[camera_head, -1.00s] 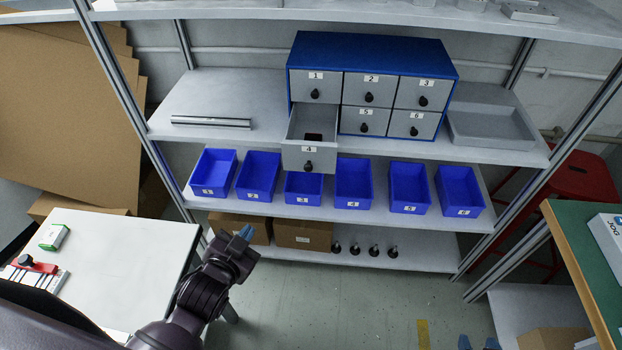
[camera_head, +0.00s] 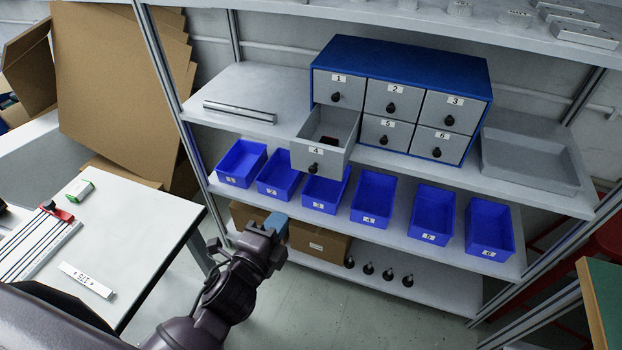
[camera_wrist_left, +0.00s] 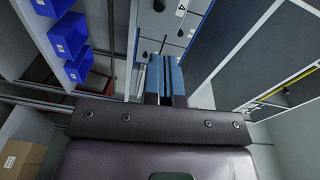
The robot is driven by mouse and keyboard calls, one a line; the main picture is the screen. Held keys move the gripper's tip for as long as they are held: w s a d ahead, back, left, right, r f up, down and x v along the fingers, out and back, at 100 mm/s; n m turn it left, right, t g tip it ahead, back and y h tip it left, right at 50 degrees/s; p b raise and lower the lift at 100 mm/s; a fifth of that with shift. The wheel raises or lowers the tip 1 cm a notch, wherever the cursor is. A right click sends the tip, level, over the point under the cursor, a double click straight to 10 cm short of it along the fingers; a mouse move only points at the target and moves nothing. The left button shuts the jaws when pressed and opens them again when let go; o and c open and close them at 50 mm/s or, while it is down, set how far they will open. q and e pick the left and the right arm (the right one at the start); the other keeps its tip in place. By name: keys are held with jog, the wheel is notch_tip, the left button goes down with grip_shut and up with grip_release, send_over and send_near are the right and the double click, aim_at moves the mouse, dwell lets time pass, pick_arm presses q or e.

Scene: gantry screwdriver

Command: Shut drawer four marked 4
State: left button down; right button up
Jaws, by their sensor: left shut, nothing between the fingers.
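Drawer four (camera_head: 300,160) is a grey drawer with a white label 4 and a black knob. It is pulled well out of the blue drawer cabinet (camera_head: 400,62), below drawer 1, and a small dark thing lies inside. The other drawers look shut. My left gripper (camera_head: 277,222) has blue fingertips, shut and empty. In the head view it appears below and left of drawer four, apart from it. The left wrist view shows its closed fingers (camera_wrist_left: 165,75) with grey drawer fronts and black knobs beyond. My right gripper is out of view.
Blue bins (camera_head: 375,198) line the shelf below the cabinet. A metal bar (camera_head: 240,111) lies left of the cabinet and a grey tray (camera_head: 530,160) stands right. A white table (camera_head: 125,250) is at left, and cardboard boxes (camera_head: 318,240) sit on the bottom shelf.

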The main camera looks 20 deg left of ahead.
aim_at(328, 138)
pick_arm(q)
jog(key=shift+m, duration=0.4)
jog(key=w, duration=0.9)
jog(key=w+d, duration=0.1)
jog(key=w, duration=0.3)
jog(key=shift+w+d+f+b, duration=0.1)
jog(key=shift+w+f+b, duration=0.15)
jog(key=shift+f+b, duration=0.05)
jog(key=shift+w, duration=0.2)
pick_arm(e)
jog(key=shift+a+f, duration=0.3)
pick_arm(q)
jog(key=shift+w, duration=0.55)
jog(key=w+b, duration=0.1)
jog(key=w, duration=0.8)
jog(key=w+b, duration=0.1)
jog(key=w, duration=0.4)
jog(key=shift+w+d+f+b, duration=0.1)
jog(key=shift+w+d+b, duration=0.2)
jog(key=shift+w, duration=0.35)
jog(key=shift+r, duration=0.4)
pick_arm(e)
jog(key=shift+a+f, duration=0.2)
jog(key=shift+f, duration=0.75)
